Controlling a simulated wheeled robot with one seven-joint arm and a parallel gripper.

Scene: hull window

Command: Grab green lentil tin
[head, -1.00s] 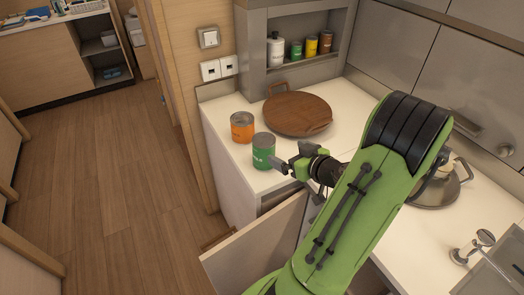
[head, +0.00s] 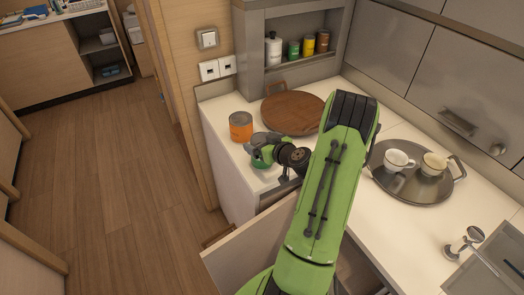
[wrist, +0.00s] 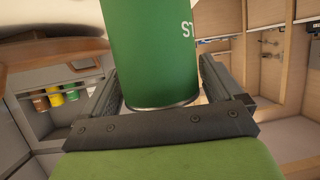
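The green tin (head: 260,162) stands on the white counter near its left front edge, partly covered by my gripper in the head view. In the wrist view the green tin (wrist: 150,50) fills the space between the two dark fingers, with white lettering at its right side. My gripper (head: 264,148) is around the tin from the right, one finger on each side. In the wrist view my gripper (wrist: 158,90) looks open, with a narrow gap by the right finger. Contact at the left finger is unclear.
An orange tin (head: 241,126) stands just behind and left of the green tin. A round wooden board (head: 293,112) lies behind. A wall niche (head: 303,66) holds a white bottle and small tins. A dark tray (head: 415,188) with two cups is at right. A cabinet door (head: 250,255) hangs open below.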

